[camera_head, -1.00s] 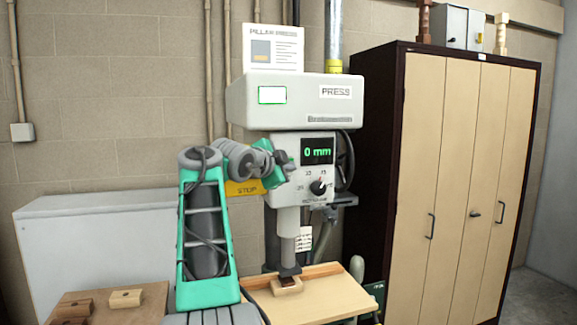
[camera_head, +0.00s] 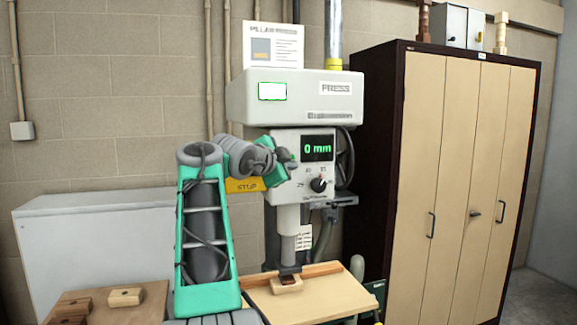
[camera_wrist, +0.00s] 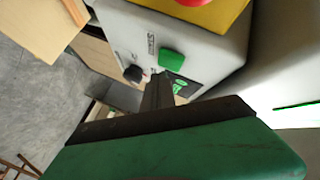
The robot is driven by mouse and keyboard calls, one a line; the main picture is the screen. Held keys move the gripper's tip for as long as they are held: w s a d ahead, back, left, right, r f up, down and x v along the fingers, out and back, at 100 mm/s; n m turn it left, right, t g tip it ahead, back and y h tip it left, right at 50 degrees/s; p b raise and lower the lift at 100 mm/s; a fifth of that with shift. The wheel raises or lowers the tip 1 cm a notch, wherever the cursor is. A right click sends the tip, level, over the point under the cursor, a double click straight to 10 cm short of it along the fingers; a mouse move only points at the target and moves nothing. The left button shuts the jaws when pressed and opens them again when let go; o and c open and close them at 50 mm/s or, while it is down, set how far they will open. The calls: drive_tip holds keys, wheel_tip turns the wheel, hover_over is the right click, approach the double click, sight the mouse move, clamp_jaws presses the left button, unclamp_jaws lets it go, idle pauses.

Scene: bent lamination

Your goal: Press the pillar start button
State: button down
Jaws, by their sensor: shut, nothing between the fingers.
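The pillar press (camera_head: 300,100) stands against the wall, its display reading 0 mm. In the wrist view a green button (camera_wrist: 171,58), which I take for the start button, sits on the grey press face. My gripper (camera_head: 284,168) is in front of the left part of the press head and hides the green button in the head view. In the wrist view its shut, empty fingers (camera_wrist: 154,76) point at the face, just below and left of the green button. I cannot tell whether they touch the face.
A red button (camera_wrist: 193,2) on a yellow stop plate (camera_head: 243,185) is beside the green one. A black knob (camera_wrist: 132,73) is left of my fingers. A wooden block (camera_head: 287,284) lies under the press ram. A tall cabinet (camera_head: 460,180) stands at right.

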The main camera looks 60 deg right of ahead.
drive_tip(key=s+a+b, duration=0.3)
drive_tip(key=shift+s+a, duration=0.25)
idle(0.4)
idle(0.4)
